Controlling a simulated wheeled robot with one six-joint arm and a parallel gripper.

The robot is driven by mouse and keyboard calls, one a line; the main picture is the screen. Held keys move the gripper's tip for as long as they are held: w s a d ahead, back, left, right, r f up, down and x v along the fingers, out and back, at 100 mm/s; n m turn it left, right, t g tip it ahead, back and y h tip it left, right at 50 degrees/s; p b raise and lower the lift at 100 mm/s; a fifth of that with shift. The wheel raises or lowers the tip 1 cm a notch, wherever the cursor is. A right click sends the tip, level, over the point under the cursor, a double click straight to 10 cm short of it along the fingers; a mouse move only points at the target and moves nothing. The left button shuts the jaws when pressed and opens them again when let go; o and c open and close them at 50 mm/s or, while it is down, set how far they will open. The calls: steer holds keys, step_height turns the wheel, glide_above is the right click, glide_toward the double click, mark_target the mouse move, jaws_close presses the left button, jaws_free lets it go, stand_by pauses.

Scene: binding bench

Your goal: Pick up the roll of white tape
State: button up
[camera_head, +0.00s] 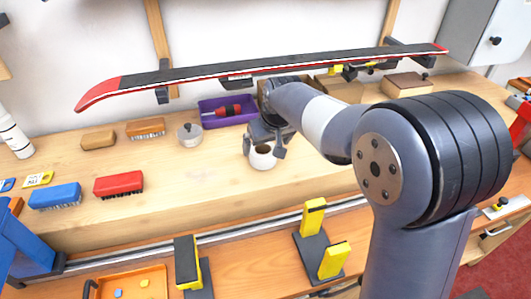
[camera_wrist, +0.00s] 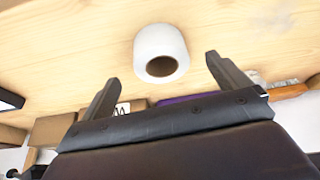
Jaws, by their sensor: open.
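The roll of white tape (camera_head: 262,157) stands on the wooden bench top, with its dark core hole showing. It also shows in the wrist view (camera_wrist: 160,52), just beyond and roughly centred between the two fingers. My gripper (camera_head: 264,150) is at the roll in the head view, its fingers apart on either side. In the wrist view my gripper (camera_wrist: 165,80) is open with nothing between the fingertips. I cannot tell how high the fingers are above the bench top.
A ski (camera_head: 270,69) rests on wall brackets above the bench. A red brush (camera_head: 118,184) and a blue brush (camera_head: 55,196) lie left. Bench around the roll is clear.

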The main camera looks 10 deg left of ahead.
mark_target(264, 151)
steer(key=shift+p+x, duration=0.45)
steer(key=shift+x, duration=2.5)
steer(key=shift+w+r, duration=0.1)
steer(key=shift+r, duration=0.05)
steer(key=shift+c, duration=0.5)
steer(key=c, duration=0.9)
steer(key=shift+c, duration=0.2)
steer(key=shift+r, duration=0.15)
